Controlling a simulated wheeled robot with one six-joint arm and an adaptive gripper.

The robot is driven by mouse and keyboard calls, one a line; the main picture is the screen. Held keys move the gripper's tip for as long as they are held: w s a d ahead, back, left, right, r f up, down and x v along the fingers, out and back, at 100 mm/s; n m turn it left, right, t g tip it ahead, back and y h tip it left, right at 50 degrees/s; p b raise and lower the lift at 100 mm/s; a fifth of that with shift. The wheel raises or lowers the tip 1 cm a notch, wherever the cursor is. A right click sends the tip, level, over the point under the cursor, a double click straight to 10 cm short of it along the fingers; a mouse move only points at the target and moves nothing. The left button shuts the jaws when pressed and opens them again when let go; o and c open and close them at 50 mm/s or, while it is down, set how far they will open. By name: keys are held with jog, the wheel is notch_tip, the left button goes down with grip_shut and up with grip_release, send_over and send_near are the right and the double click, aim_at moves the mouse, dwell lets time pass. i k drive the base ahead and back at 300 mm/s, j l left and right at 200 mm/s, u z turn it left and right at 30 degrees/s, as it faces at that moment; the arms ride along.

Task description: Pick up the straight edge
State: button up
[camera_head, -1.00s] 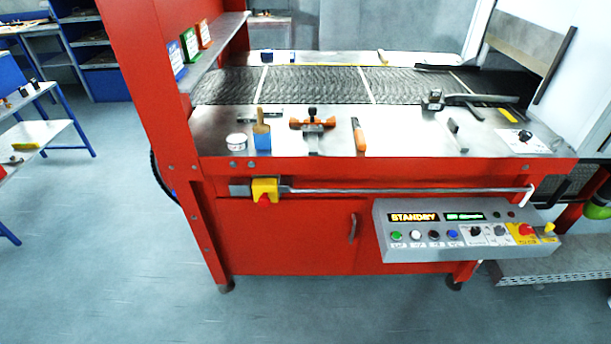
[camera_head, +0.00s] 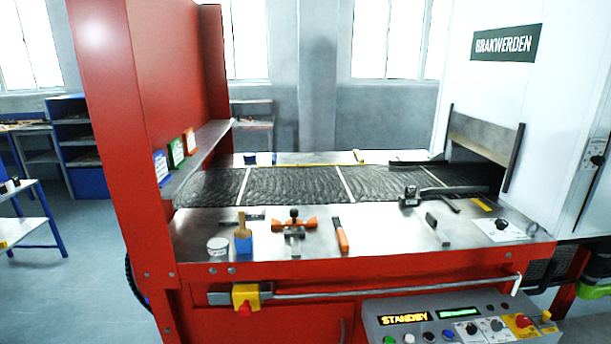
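I cannot tell for sure which thing is the straight edge. A long thin yellow strip (camera_head: 308,165) lies along the far rail behind the mesh belt. A flat dark bar (camera_head: 240,217) lies on the near steel ledge behind the brush. A short grey bar (camera_head: 438,230) lies slanted on the right half of that ledge. A dark long-handled tool (camera_head: 440,192) lies at the belt's right end. My gripper is not in view.
The near steel ledge (camera_head: 375,240) holds a white tub (camera_head: 217,246), a blue brush (camera_head: 243,240), an orange-winged tool (camera_head: 295,226) and an orange-handled tool (camera_head: 341,236). The mesh belt (camera_head: 290,184) lies behind. A red post (camera_head: 110,130) stands left; a rail and control panel (camera_head: 455,322) are in front.

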aim_at(428, 219)
jog(key=i+j+z, duration=0.15)
jog(key=z, duration=0.25)
jog(key=i+j+z, duration=0.15)
jog(key=z, duration=0.2)
jog(key=i+j+z, duration=0.15)
jog(key=j+z, duration=0.25)
jog(key=l, duration=0.15)
